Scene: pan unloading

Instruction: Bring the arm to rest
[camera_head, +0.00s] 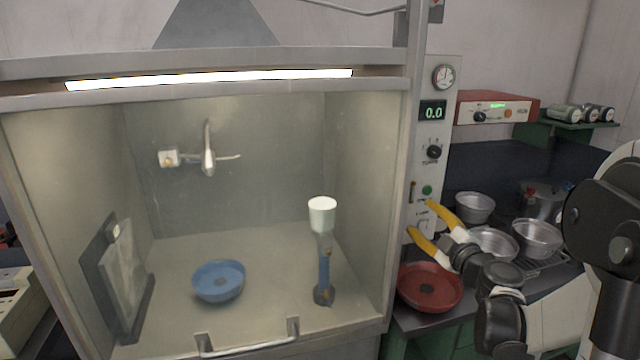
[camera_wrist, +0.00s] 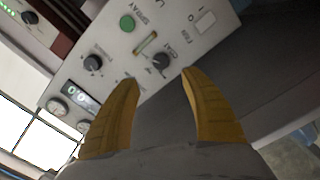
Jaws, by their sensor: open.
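My gripper (camera_head: 420,221) has yellow fingers and is open and empty. In the head view it is in front of the control panel (camera_head: 432,150) on the right side of the booth, above the red pan (camera_head: 430,287). The arm reaches in from the right. In the wrist view the two fingertips of the gripper (camera_wrist: 160,77) stand apart, with the control panel (camera_wrist: 185,28) and its knobs beyond them. Nothing is between the fingers. I cannot tell the exact distance from the fingertips to the panel.
The booth holds a blue pan (camera_head: 219,282) and a stand with a white cup (camera_head: 322,214). A handle bar (camera_head: 247,345) crosses its front. Several metal bowls (camera_head: 537,238) and a lidded pot (camera_head: 541,200) crowd the right counter. A red box (camera_head: 497,107) is behind.

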